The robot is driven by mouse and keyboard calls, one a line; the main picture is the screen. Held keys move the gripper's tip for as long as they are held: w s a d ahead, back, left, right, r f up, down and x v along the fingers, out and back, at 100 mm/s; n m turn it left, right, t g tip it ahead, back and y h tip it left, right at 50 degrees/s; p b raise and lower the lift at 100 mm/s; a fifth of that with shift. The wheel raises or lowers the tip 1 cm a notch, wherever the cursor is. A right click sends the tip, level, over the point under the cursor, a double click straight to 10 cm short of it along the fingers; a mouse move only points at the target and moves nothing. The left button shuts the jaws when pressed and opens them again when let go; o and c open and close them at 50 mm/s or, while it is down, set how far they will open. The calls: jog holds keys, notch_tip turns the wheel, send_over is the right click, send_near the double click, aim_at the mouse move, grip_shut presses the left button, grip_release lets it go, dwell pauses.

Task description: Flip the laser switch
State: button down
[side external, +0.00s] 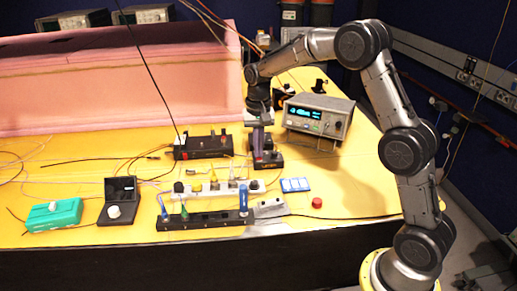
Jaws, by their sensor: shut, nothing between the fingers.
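My gripper (261,152) points down in the middle of the table, with its fingers shut and nothing visible between them. The fingertips are at or just above a small dark box (270,163); I cannot tell whether they touch it. No part is clearly recognisable as the laser switch. A black box with knobs on top (203,147) stands just left of my gripper. A grey instrument with a lit display (318,115) stands to its right. Any switch under the fingers is hidden or too small to make out.
In front are a white power strip (218,189), a black strip with coloured plugs (205,219), a blue-and-white pack (295,185) and a red button (317,203). A teal box (53,216) and black meter (119,200) stand left. Pink foam (120,80) walls the back. Cables cross the table.

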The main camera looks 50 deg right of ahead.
jog(key=shift+f, duration=0.15)
jog(key=shift+s+a+f+t+h, duration=0.15)
jog(key=shift+s+f+t+h, duration=0.05)
jog(key=shift+f+t+h, duration=0.25)
jog(key=shift+s+a+f, duration=0.15)
jog(key=shift+f, duration=0.35)
dwell(0.5)
jog(key=shift+w+d+r, duration=0.25)
jog(key=shift+w+d, duration=0.35)
jog(key=shift+d, duration=0.15)
notch_tip(320, 180, up, 15)
jog(key=s+a, duration=0.1)
jog(key=shift+a, duration=0.4)
jog(key=shift+r, duration=0.1)
